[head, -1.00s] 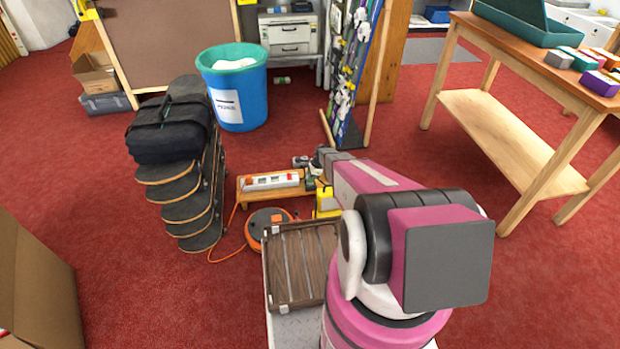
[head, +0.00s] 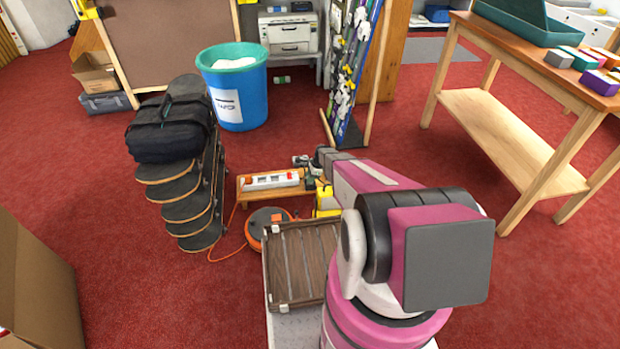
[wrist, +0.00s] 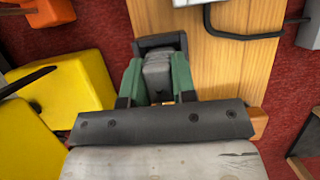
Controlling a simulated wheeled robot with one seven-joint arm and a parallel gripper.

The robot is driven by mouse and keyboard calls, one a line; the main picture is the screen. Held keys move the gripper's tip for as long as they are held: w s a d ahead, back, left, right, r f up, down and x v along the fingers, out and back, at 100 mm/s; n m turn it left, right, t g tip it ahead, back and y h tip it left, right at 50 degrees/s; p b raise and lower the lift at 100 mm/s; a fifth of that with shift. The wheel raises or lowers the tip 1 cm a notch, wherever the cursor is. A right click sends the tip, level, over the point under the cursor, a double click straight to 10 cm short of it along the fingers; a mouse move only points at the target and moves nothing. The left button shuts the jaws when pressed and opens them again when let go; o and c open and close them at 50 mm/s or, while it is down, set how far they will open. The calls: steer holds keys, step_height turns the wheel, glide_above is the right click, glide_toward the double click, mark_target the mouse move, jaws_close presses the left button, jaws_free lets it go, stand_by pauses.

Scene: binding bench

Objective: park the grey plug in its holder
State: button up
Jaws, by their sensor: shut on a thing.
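My gripper (wrist: 157,82) has green fingers, shut on the grey plug (wrist: 158,72). In the wrist view the plug's far end lies within a dark grey U-shaped bracket (wrist: 160,42), which looks like the holder, at the wooden board's left edge. I cannot tell how deep the plug sits in it. In the head view my gripper (head: 308,162) is small, over the right end of the low wooden bench (head: 262,198); the plug cannot be made out there.
A white power strip (head: 270,180) lies on the bench. A black cable (wrist: 245,36) crosses the board near my gripper. Yellow blocks (wrist: 70,88) are close on the left. An orange cable reel (head: 268,220) and a slatted crate (head: 300,262) stand nearer me.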

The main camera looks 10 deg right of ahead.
steer(key=shift+f, duration=0.25)
stand_by(0.4)
steer(key=o, duration=1)
steer(key=shift+c, duration=0.2)
steer(key=v, duration=1.1)
steer(key=s+a+r+n+h, duration=0.2)
steer(key=s+r+n, duration=0.7)
steer(key=s+r, duration=0.6)
steer(key=s+a+r+n+h, duration=0.2)
steer(key=s+r+n, duration=0.7)
steer(key=s+r, duration=0.6)
steer(key=shift+s, duration=0.65)
